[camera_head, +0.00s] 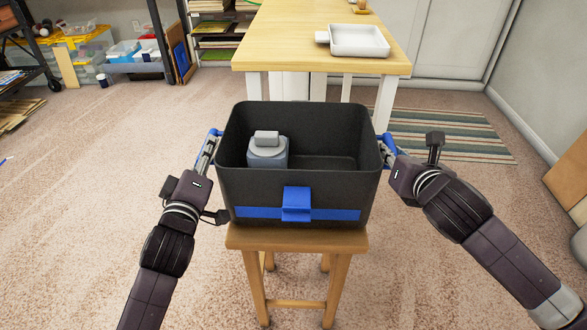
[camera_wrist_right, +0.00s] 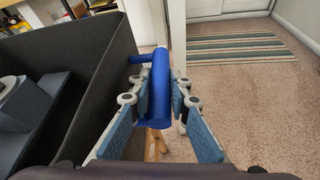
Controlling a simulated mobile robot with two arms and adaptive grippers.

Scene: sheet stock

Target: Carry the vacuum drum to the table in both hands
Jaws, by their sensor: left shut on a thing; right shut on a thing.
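The vacuum drum (camera_head: 260,205) shows as a dark, open-topped box with a blue band and latch on its front. It is upright over a small wooden stool (camera_head: 298,240); I cannot tell whether it rests on it or hangs just above. A grey block-like part (camera_head: 268,152) lies inside. My left gripper (camera_head: 208,150) is shut on its left side, the grip partly hidden. My right gripper (camera_head: 388,145) is shut on a blue handle on its right side; the right wrist view shows this handle (camera_wrist_right: 160,90) between the fingers. The table (camera_head: 290,45) stands beyond the drum.
A white tray (camera_head: 358,40) sits on the table's right part; the left part of the top is bare. A striped rug (camera_head: 450,135) lies at the right. Shelves with boxes (camera_head: 130,50) stand at the back left. Carpet on both sides of the stool is clear.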

